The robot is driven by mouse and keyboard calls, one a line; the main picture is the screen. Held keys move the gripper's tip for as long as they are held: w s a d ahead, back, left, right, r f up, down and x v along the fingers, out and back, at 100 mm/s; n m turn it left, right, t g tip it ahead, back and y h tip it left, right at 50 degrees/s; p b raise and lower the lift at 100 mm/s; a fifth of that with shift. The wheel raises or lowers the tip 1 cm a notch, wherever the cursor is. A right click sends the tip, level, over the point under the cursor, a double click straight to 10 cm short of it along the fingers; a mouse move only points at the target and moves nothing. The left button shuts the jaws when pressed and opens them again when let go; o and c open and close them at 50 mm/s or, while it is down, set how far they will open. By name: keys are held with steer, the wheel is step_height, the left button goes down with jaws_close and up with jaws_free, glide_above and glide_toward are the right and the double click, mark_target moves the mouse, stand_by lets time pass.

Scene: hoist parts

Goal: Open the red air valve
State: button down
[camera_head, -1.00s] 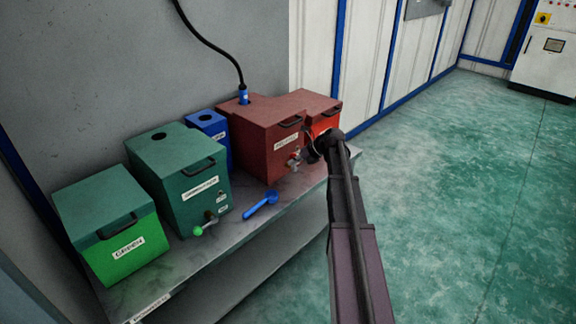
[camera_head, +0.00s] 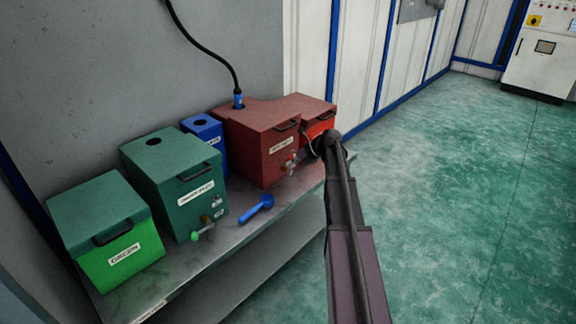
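The dark red box (camera_head: 245,133) stands on the grey bench with a label and a black handle on its front. Its small valve (camera_head: 289,167), with a reddish part, is low on the front right corner. My arm reaches in from the bottom right, and my gripper (camera_head: 301,157) is right beside the valve. The gripper is small, dark and partly hidden by my own wrist. I cannot tell whether its fingers touch the valve or how far apart they are.
A bright red box (camera_head: 318,126) sits close behind my wrist.

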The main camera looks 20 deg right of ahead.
steer(key=shift+w+d, duration=0.3)
steer(key=shift+d, duration=0.15)
steer(key=s+d+b, duration=0.1)
steer(key=s+d, duration=0.3)
steer(key=d, duration=0.4)
steer(key=shift+d+f, duration=0.35)
steer(key=shift+f, duration=0.1)
steer(key=shift+a, duration=0.15)
